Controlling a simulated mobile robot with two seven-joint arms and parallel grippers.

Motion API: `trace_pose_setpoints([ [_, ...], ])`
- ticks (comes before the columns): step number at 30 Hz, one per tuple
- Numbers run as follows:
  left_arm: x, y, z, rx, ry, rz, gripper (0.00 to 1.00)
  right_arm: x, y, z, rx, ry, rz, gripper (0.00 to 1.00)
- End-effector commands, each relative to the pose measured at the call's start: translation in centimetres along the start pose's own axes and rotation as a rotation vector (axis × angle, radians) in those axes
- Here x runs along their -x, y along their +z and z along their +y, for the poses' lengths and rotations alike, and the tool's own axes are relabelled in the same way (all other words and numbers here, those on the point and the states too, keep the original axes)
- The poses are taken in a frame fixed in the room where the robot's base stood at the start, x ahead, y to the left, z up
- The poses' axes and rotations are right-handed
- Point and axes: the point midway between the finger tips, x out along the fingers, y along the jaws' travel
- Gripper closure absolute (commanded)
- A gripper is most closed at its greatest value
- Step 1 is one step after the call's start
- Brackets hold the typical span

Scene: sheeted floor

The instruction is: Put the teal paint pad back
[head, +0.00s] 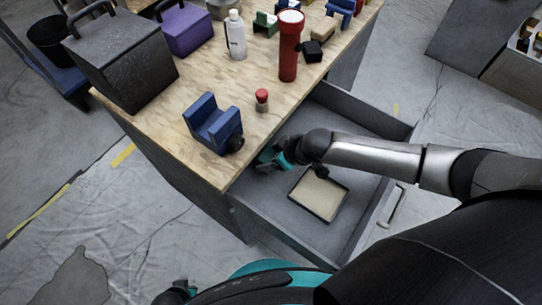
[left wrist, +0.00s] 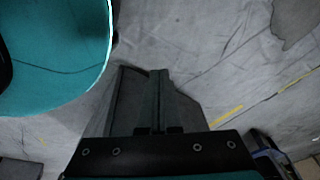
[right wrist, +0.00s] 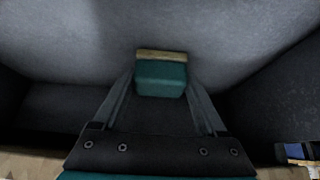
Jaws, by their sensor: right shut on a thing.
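The teal paint pad (right wrist: 160,80), a teal block with a tan strip along its far edge, is between the fingers of my right gripper (right wrist: 160,88) in the right wrist view. The gripper is shut on it. In the head view my right gripper (head: 270,160) reaches into the open grey drawer (head: 285,222), at its left side by the bench edge. The pad is mostly hidden there by the gripper. I cannot tell whether it touches the drawer floor. My left gripper (left wrist: 157,75) is shut and empty, low over the floor, away from the drawer.
A dark-rimmed tray with a beige inside (head: 318,194) lies in the drawer, just right of my right gripper. The wooden bench top (head: 165,110) holds a blue holder (head: 213,124), red flashlight (head: 289,50), white bottle (head: 236,38) and dark toolbox (head: 125,65). The drawer's back is clear.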

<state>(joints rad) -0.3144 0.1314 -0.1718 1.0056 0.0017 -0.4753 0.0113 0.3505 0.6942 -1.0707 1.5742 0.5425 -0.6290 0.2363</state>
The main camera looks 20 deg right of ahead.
Motion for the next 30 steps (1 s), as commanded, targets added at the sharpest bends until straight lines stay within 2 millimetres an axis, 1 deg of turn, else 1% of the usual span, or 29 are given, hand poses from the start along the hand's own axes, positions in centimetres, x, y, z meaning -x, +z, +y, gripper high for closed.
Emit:
trace_pose_setpoints([
  [3, 0.0, -0.2, 0.1, 0.000, 0.001, 0.001, 1.00, -0.3, 0.2, 0.0, -0.001, -0.001, 0.001, 0.78],
  [4, 0.1, -0.3, 0.1, 0.000, 0.001, 0.003, 1.00, -0.3, 0.2, 0.0, -0.001, -0.001, 0.001, 0.23],
  [10, 0.1, -0.4, 0.1, -0.001, 0.001, 0.005, 1.00, -0.2, 0.1, 0.0, 0.000, -0.001, 0.000, 0.01],
  [17, 0.1, -0.3, 0.1, -0.001, 0.001, 0.004, 1.00, -0.2, 0.1, 0.0, 0.000, 0.000, 0.000, 0.00],
  [21, 0.2, -0.2, 0.1, -0.001, 0.001, 0.004, 1.00, 0.1, -0.1, 0.0, 0.001, 0.000, 0.000, 0.00],
  [26, -0.1, 1.0, -0.5, 0.000, -0.005, -0.002, 1.00, 1.2, 0.0, 0.0, 0.000, -0.001, -0.001, 0.00],
  [30, -0.2, 2.4, -1.1, -0.002, -0.012, -0.005, 1.00, 2.5, -0.1, 0.0, 0.000, 0.000, 0.000, 0.00],
])
